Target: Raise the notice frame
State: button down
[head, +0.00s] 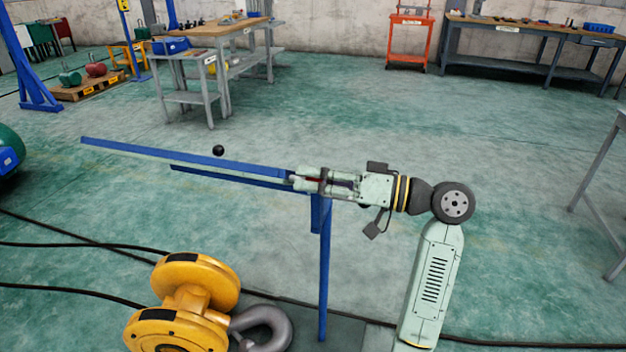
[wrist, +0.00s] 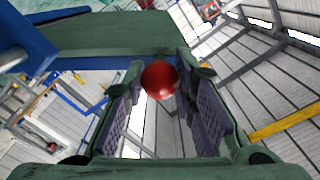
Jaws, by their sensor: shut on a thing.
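A blue frame (head: 190,153), which I take to be the notice frame, shows nearly edge-on in the head view as long, almost level bars above an upright blue post (head: 324,270). A black ball (head: 218,150) shows beside its upper bar. My gripper (head: 303,181) is at the right end of the bars. In the wrist view, a red ball knob (wrist: 159,80) sits between the finger pads of my gripper (wrist: 160,92), and the gripper is shut on it. A blue part (wrist: 25,45) shows at the left there. The knob's joint to the frame is hidden.
A yellow hoist block (head: 190,290) with a grey hook (head: 265,325) is at the front, near the post. Black cables (head: 80,245) cross the floor. A grey table (head: 600,190) stands at the right edge. Workbenches (head: 520,40) stand at the back. The middle floor is clear.

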jog(key=shift+w+d+r, duration=0.1)
jog(key=shift+w+r, duration=0.05)
jog(key=shift+r, duration=0.15)
jog(key=c, duration=1.7)
grip_release()
jog(key=o, duration=0.4)
jog(key=shift+f, duration=0.15)
jog(key=v, duration=1.2)
